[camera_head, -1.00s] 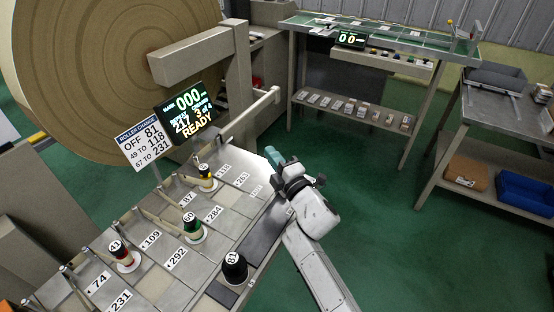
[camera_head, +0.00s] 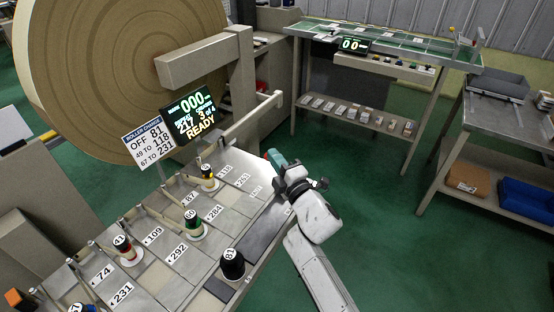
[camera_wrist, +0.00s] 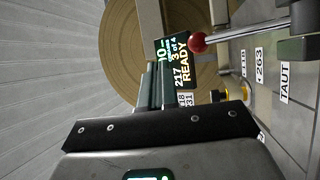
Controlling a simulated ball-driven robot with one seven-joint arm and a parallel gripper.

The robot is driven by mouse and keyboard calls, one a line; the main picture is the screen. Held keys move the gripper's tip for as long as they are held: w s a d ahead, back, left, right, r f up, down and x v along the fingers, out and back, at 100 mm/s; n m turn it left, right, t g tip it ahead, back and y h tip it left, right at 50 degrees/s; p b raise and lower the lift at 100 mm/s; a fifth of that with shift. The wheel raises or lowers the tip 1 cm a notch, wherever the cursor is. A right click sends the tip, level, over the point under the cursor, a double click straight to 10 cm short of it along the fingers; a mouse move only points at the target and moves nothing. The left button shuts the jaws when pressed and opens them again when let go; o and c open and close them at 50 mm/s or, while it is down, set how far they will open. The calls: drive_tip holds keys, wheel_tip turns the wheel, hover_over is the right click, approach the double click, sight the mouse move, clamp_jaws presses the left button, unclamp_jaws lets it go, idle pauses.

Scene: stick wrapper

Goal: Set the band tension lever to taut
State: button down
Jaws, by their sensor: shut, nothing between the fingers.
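In the wrist view, the lever is a metal rod with a red ball knob (camera_wrist: 198,42), running right toward a dark mount. A TAUT label (camera_wrist: 284,82) lies on the grey panel below the rod. My gripper (camera_wrist: 160,78) is shut and empty, its fingers just left of the knob; I cannot tell whether they touch it. In the head view, my gripper (camera_head: 275,158) with teal fingers hangs over the far right end of the panel (camera_head: 258,226). A small red spot shows at the fingertips there; the rest of the lever is hidden behind my gripper.
A screen reading READY (camera_head: 192,115) and a roller change sign (camera_head: 148,142) stand behind the panel. Numbered spools, such as a black one (camera_head: 232,264), sit on it. A big tan roll (camera_head: 90,75) is behind. Green floor (camera_head: 385,185) is open at right.

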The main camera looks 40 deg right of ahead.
drive_tip(key=s+a+r+p, duration=0.2)
drive_tip(key=s+r, duration=0.3)
drive_tip(key=s, duration=0.3)
drive_tip(key=shift+s+r+p, duration=0.35)
drive_tip(key=shift+r+p, duration=0.05)
drive_tip(key=shift+p, duration=0.5)
drive_tip(key=s+d+f+m+g+h, duration=0.3)
drive_tip(key=s+d+f+m+g, duration=0.1)
drive_tip(key=s+f+m+g, duration=0.65)
drive_tip(key=s+a+f+m+g+y, duration=0.2)
drive_tip(key=s+a+f+g, duration=0.2)
drive_tip(key=s, duration=0.5)
drive_tip(key=s+a+f+m+g+y, duration=0.3)
drive_tip(key=s+a, duration=0.3)
drive_tip(key=s, duration=0.3)
drive_tip(key=shift+s+a+f+g+y, duration=0.3)
drive_tip(key=shift+s+a+f+g, duration=0.1)
drive_tip(key=shift+f+g, duration=0.2)
drive_tip(key=shift+m, duration=0.25)
